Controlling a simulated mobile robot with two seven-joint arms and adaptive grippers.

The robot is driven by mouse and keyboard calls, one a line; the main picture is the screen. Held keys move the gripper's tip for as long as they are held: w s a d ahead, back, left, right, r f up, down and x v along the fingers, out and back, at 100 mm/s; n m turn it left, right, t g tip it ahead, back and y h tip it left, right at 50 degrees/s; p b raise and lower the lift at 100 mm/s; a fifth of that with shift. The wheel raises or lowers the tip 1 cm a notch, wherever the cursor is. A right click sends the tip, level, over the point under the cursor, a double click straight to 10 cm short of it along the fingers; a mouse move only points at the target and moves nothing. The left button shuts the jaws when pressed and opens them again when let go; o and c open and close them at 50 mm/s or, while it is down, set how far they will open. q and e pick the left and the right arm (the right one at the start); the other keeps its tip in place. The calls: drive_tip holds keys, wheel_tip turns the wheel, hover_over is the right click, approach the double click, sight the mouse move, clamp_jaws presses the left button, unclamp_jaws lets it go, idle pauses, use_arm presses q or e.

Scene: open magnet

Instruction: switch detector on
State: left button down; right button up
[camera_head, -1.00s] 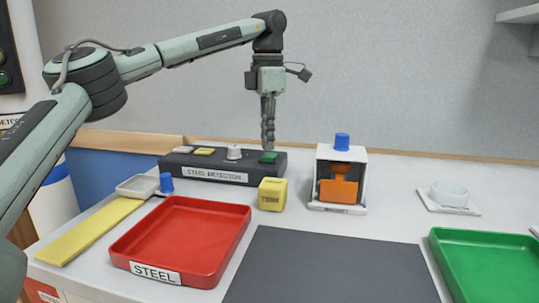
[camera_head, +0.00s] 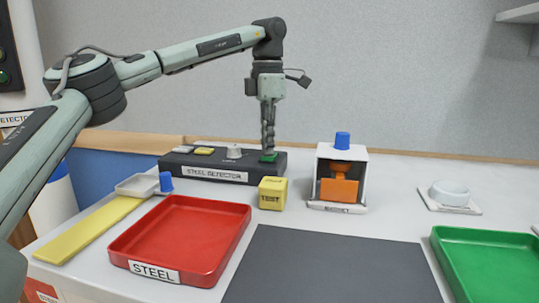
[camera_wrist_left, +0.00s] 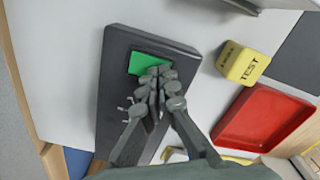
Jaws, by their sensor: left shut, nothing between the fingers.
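The black steel detector box (camera_head: 215,176) stands at the back of the table with a "STEEL DETECTOR" label on its front. In the left wrist view the fingertips (camera_wrist_left: 160,75) overlap the edge of the green button (camera_wrist_left: 146,63). Whether they press it cannot be told. My right gripper is not in view.
A yellow TEST cube (camera_head: 272,193) stands just in front of the detector's right end. A red STEEL tray (camera_head: 185,275) lies in front, a dark mat (camera_head: 330,268) beside it. A white housing with a blue knob (camera_head: 342,141) stands right; a green tray (camera_head: 490,240) lies far right.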

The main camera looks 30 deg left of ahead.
use_arm(q)
drive_tip(key=shift+f, duration=0.3)
drive_tip(key=shift+r, duration=0.1)
wheel_tip(320, 180, up, 3)
drive_tip(key=p, duration=0.3)
drive_tip(key=shift+r, duration=2)
drive_tip(key=shift+f, duration=0.1)
